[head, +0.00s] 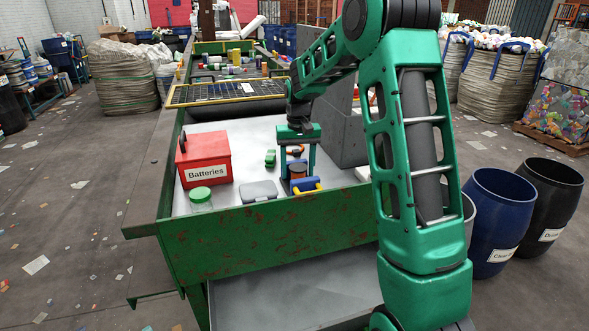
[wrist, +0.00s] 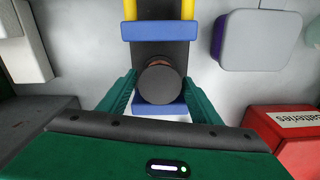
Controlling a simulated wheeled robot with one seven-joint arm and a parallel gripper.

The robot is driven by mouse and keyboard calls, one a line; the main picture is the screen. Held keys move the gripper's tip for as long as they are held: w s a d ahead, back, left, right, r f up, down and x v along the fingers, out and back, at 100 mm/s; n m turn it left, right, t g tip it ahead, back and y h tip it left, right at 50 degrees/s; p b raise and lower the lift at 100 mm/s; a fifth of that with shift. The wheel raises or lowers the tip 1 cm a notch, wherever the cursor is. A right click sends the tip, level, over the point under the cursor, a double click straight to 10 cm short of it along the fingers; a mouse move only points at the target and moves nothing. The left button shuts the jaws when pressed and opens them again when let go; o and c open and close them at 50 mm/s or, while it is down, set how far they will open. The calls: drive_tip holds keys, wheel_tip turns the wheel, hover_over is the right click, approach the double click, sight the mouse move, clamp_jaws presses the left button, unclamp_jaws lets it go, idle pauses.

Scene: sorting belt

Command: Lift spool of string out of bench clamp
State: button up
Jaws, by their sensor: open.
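The spool of string (head: 297,171) stands upright in the bench clamp, orange-brown at its side in the head view. In the wrist view its dark round end (wrist: 159,84) faces me, with a thin brown edge showing. The bench clamp (head: 306,184) has blue jaws and yellow bars. In the wrist view one blue jaw (wrist: 160,30) lies above the spool and another partly shows below it. My gripper (head: 298,151) points down over the clamp. In the wrist view its green fingers (wrist: 160,88) are open, one on each side of the spool, with gaps visible.
A red Batteries box (head: 204,159) and a green-lidded jar (head: 201,198) stand left on the bench. A grey-lidded container (head: 259,191) lies close left of the clamp. A small green item (head: 270,158) lies behind it. A dark grey panel (head: 343,137) rises at right.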

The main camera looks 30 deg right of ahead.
sight(299, 168)
drive_tip(key=c, duration=0.9)
drive_tip(key=shift+o, duration=0.2)
drive_tip(key=shift+s+a+r, duration=0.1)
drive_tip(key=shift+s+r, duration=0.15)
drive_tip(key=shift+s, duration=0.25)
drive_tip(key=shift+r, duration=4.25)
